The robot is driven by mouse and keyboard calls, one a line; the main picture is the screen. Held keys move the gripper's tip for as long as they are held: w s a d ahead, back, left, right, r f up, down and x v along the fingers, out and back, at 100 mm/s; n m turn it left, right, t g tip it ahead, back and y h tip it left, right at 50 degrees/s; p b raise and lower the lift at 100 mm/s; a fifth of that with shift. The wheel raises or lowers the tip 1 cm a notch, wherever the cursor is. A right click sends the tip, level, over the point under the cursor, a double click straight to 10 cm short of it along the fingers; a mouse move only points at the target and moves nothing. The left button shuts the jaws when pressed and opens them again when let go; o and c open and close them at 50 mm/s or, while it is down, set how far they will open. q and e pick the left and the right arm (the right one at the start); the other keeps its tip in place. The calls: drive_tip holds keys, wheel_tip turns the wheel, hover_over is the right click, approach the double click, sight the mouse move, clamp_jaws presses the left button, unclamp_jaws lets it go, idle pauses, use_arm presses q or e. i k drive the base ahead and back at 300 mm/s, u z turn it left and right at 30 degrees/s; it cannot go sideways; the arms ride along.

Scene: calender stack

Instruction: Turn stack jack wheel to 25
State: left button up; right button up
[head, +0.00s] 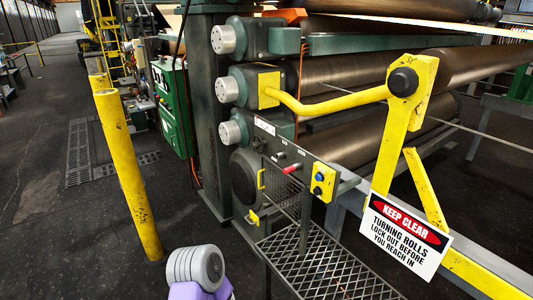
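No wheel marked as the stack jack wheel can be made out for certain. A dark round disc (244,177) sits low on the machine's end frame, left of a small control panel (282,155). No scale or number 25 can be read on it. Neither of my grippers shows. A grey and lilac part at the bottom edge looks like my own arm.
A yellow post (128,175) stands at left. A mesh step (325,268) lies low in front of the rolls (350,137). A yellow guard arm (335,101) and "KEEP CLEAR" sign (404,235) stand at right. Dark floor (55,225) is open at left.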

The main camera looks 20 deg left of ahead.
sight(255, 145)
drive_tip(key=u, duration=0.75)
drive_tip(key=i, duration=0.65)
drive_tip(key=u, duration=0.7)
drive_tip(key=i, duration=0.95)
drive_tip(key=z, duration=0.35)
